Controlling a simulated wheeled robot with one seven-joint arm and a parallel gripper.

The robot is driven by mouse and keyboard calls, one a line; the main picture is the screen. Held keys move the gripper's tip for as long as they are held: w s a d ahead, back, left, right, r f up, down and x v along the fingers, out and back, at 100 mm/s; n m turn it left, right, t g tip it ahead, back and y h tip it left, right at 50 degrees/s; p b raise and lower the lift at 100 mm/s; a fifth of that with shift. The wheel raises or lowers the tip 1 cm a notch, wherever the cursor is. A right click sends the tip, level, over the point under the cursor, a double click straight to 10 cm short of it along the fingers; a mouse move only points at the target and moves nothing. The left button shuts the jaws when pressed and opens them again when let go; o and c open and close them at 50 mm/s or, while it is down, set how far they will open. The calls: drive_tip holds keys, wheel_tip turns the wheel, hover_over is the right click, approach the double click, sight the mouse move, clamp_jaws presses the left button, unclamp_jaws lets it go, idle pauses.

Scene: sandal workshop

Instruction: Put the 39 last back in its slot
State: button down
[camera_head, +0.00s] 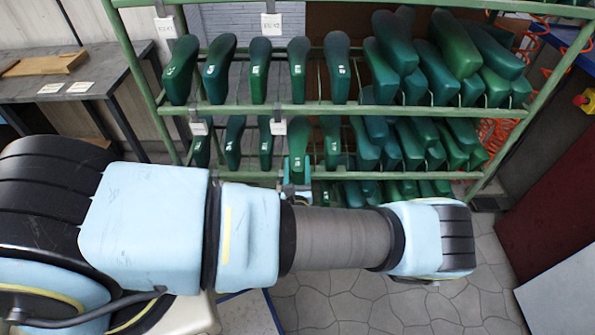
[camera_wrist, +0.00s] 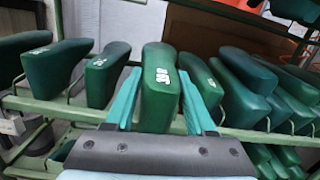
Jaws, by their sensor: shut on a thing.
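A green shoe last (camera_wrist: 160,85) with white size marks on its end stands upright between the teal fingers of my gripper (camera_wrist: 159,92). My gripper is shut on it. I cannot read the marks for certain. In the head view the held last (camera_head: 299,138) is in front of the rack's middle row, and my gripper (camera_head: 297,188) is just below it, partly hidden by my arm. The green rack (camera_head: 330,110) holds rows of lasts. Whether the held last rests on the rack or hangs clear of it, I cannot tell.
Lasts stand close on both sides, a dark one (camera_wrist: 107,72) at left and another (camera_wrist: 201,80) at right. A rail (camera_wrist: 50,106) runs across behind my gripper. A grey table (camera_head: 75,75) is at left, and a dark red panel (camera_head: 555,195) at right.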

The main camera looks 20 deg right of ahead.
sight(297, 141)
drive_tip(key=shift+f+b+x, duration=0.15)
drive_tip(key=shift+b+x, duration=0.6)
drive_tip(key=shift+x, duration=0.95)
drive_tip(key=shift+f+b+x, duration=0.15)
drive_tip(key=shift+b+x, duration=0.6)
drive_tip(key=shift+x, duration=1)
drive_tip(key=shift+f+b+x, duration=0.15)
drive_tip(key=shift+b+x, duration=0.6)
drive_tip(key=shift+x, duration=0.95)
drive_tip(key=shift+w+f, duration=0.15)
drive_tip(key=shift+w, duration=0.05)
drive_tip(key=shift+f+b, duration=0.6)
drive_tip(key=shift+f, duration=0.45)
drive_tip(key=shift+f, duration=0.4)
drive_tip(key=shift+c, duration=0.8)
unclamp_jaws()
drive_tip(key=shift+f, duration=0.15)
drive_tip(key=shift+s+a, duration=0.1)
drive_tip(key=shift+s, duration=0.05)
